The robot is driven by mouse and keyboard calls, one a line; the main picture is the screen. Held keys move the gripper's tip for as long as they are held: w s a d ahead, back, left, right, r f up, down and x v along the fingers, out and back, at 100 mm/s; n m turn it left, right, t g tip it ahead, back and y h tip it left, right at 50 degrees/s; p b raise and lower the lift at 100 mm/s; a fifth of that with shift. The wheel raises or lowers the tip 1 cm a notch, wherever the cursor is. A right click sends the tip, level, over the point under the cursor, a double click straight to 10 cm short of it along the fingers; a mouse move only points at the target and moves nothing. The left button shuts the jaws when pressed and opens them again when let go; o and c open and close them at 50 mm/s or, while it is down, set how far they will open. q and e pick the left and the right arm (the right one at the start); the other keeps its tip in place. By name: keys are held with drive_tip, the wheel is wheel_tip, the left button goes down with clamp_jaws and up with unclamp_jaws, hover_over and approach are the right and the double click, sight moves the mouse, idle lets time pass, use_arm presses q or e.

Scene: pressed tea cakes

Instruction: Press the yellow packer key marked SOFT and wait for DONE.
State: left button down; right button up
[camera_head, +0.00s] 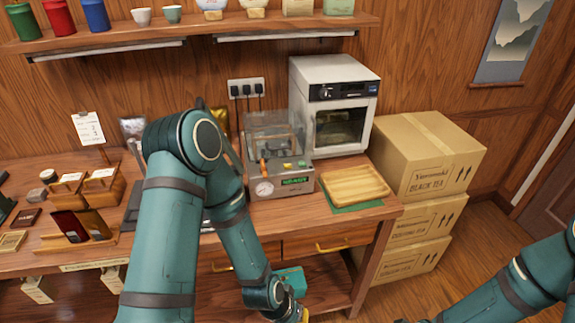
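The packer (293,190) is a grey machine with a clear cover, standing on the wooden counter left of the white oven. Its front has a round gauge and a small green display (296,181) that seems to read READY. Small orange and yellow parts show on it, but the key marked SOFT cannot be made out. My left arm bends in front of the packer's left side and runs down past the counter's front edge; its gripper fingers are not visible. My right arm is at the lower right, well away from the packer, with its gripper out of frame.
A white oven (340,75) stands behind the packer. A wooden tray (355,183) on a green mat lies to its right. Stacked cartons (425,160) stand right of the counter. A shelf (180,36) with jars and cups hangs above. Tea items and stands fill the counter's left.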

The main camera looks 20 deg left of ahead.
clamp_jaws()
idle(1.0)
